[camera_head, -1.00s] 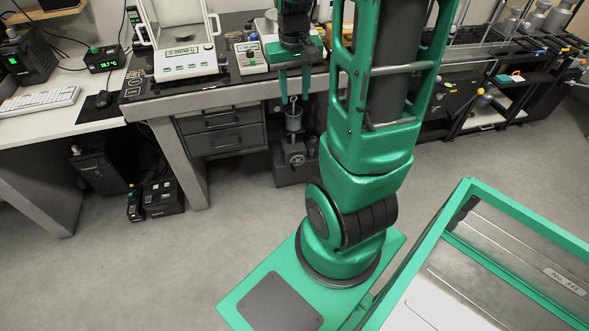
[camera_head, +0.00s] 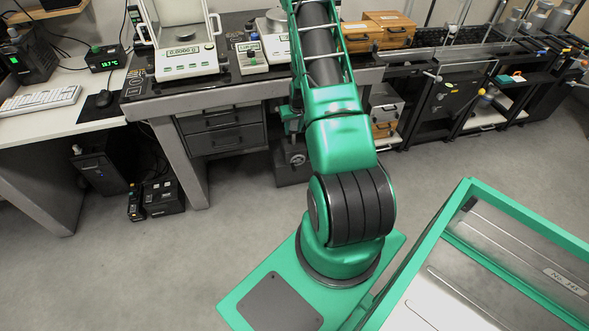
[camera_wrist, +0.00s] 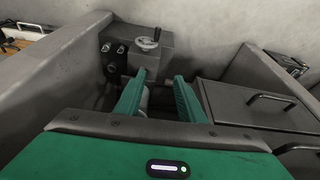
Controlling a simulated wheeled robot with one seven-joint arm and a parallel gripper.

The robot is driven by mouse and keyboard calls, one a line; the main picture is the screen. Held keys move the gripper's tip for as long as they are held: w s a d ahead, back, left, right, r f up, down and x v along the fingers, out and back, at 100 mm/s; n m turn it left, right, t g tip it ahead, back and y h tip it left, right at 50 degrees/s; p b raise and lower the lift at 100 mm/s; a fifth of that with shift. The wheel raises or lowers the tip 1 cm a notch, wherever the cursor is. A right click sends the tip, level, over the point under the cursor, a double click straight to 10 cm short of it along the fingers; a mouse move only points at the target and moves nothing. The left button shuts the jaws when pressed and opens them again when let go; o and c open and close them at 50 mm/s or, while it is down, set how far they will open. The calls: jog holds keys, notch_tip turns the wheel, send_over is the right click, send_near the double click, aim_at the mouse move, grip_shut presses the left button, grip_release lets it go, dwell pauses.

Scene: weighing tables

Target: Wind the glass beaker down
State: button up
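Grey drawers (camera_wrist: 260,108) stand close on the right in the wrist view; the drawer unit (camera_head: 222,131) is left of the stand in the head view. The weighing table (camera_head: 160,103) overhangs it, bearing a balance (camera_head: 187,65). The floor in front is clear.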

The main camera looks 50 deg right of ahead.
jog(key=t, duration=0.1)
send_near(294, 168)
jog(key=v, duration=0.3)
jog(key=shift+m, duration=0.3)
jog(key=x, duration=1.1)
jog(key=shift+f, duration=0.2)
grip_shut()
